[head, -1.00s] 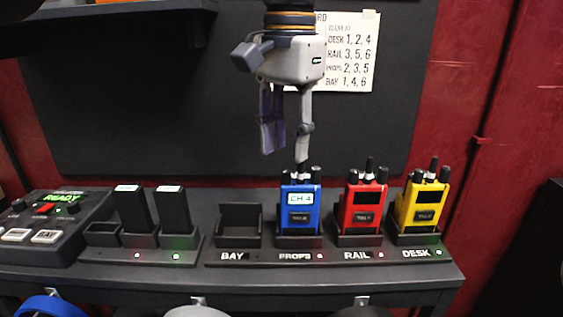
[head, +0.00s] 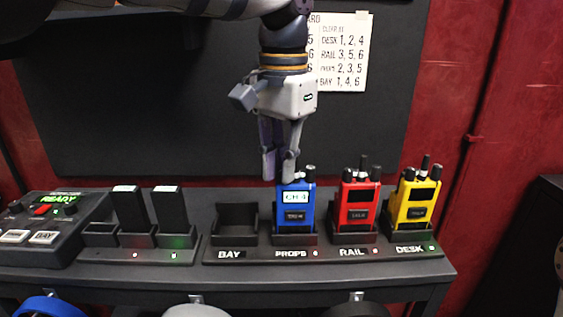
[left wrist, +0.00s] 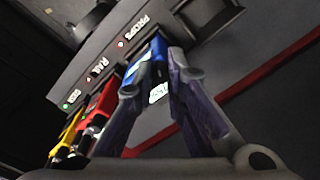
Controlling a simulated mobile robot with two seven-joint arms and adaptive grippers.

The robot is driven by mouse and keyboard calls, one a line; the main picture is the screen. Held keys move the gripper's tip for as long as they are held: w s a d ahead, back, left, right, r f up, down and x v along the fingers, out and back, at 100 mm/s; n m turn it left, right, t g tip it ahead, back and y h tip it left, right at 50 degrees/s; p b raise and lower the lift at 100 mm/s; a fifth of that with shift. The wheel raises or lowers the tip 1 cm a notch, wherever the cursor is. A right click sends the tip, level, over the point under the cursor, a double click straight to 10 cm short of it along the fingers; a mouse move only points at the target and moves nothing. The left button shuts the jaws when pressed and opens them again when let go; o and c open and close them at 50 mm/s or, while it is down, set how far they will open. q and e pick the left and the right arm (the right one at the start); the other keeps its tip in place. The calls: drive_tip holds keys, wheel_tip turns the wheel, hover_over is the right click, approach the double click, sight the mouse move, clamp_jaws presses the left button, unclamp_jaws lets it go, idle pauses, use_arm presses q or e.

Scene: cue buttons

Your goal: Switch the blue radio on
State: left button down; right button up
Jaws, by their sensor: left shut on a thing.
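The blue radio (head: 295,205) stands upright in the PROPS cradle of the dock; its small display is lit and reads CH 4. My left gripper (head: 280,172) points down at the radio's top and is shut on a knob at its left part. The fingers hide that knob, so I cannot tell its position. The right knob stays visible beside the fingers. In the left wrist view, the blue radio (left wrist: 151,58) shows between and behind the fingers (left wrist: 160,75). My right gripper is not in view.
A red radio (head: 357,206) stands in RAIL and a yellow radio (head: 414,200) in DESK, both with dark displays. The BAY cradle (head: 236,222) is empty. Left are two black packs (head: 172,210) in a charger and a READY panel (head: 42,225). A channel card (head: 343,55) hangs behind.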

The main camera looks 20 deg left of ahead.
use_arm(q)
drive_tip(key=shift+m, duration=2.9)
drive_tip(key=c, duration=1.6)
unclamp_jaws()
drive_tip(key=shift+r, duration=0.15)
wheel_tip(320, 180, up, 12)
drive_tip(key=shift+s, duration=0.15)
